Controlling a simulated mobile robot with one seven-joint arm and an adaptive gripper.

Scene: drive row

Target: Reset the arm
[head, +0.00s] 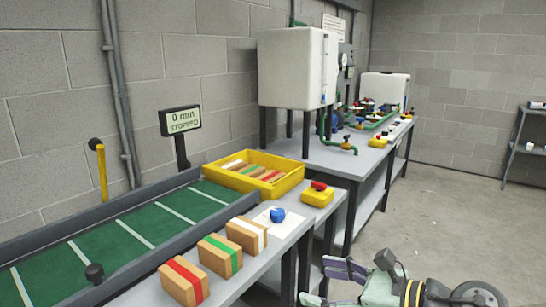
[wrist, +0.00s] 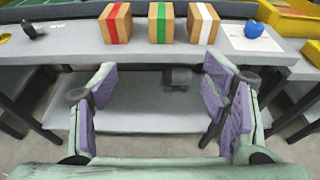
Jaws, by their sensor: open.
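My gripper (head: 335,283) is low at the bottom right of the head view, in front of the bench and apart from it. In the wrist view my gripper (wrist: 160,100) is open, with purple pads on both sides and nothing between them. Beyond the fingers, three wooden blocks stand in a row on the grey bench top: one with a red stripe (wrist: 116,23), one with a green stripe (wrist: 160,22) and one with a white stripe (wrist: 203,23). In the head view my arm lies to the right of the gripper over the floor.
A green conveyor (head: 110,245) with a display reading stopped (head: 181,121) runs along the wall. A yellow crate (head: 285,187) holds several blocks. A blue knob (head: 277,214) and a yellow box with a red button (head: 317,197) are near it.

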